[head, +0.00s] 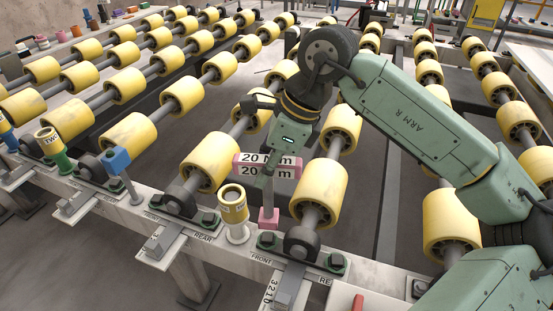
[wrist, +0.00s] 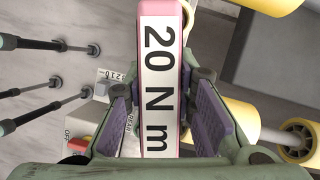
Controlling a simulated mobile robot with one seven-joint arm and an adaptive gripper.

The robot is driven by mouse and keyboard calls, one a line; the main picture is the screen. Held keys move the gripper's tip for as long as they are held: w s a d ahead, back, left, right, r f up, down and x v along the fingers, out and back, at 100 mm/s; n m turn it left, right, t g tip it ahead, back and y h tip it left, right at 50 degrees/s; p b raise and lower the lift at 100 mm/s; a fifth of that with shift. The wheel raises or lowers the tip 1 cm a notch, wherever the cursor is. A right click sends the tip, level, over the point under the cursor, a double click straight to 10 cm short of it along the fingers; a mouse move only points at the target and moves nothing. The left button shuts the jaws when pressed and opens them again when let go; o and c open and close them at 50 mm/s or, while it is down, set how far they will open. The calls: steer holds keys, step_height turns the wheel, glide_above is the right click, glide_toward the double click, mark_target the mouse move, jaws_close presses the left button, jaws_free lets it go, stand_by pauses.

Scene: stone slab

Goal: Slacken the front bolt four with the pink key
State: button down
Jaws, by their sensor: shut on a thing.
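The pink key (head: 284,167) has a block handle with white "20 N m" labels and a pink socket end (head: 268,215) pointing down. My gripper (head: 270,158) is shut on its handle. In the wrist view the key (wrist: 160,80) stands between the purple pads of my gripper (wrist: 163,95). The socket is just above or at a dark bolt (head: 267,240) on the bearing block near the "FRONT" label; I cannot tell whether they touch. A second bolt (head: 336,262) sits on the same block's right side. Bolt numbers are not readable, and the wrist view hides the socket.
A yellow holder (head: 233,204) on a white base stands left of the bolt. A blue-headed tool (head: 118,160) and a green-and-yellow holder (head: 46,142) stand farther left on the rail. Yellow rollers (head: 319,190) surround my arm. A red switch (wrist: 80,143) shows in the wrist view.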

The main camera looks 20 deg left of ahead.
steer(key=shift+s+r, duration=0.1)
steer(key=shift+a, duration=0.2)
steer(key=shift+f+b, duration=0.3)
steer(key=shift+b, duration=0.2)
steer(key=b, duration=0.5)
glide_above(265, 215)
steer(key=f, duration=0.4)
steer(key=shift+w+a+f, duration=0.15)
steer(key=shift+w+f, duration=0.15)
steer(key=shift+f, duration=0.1)
steer(key=shift+f+b, duration=0.75)
steer(key=shift+b, duration=0.4)
stand_by(0.5)
stand_by(0.3)
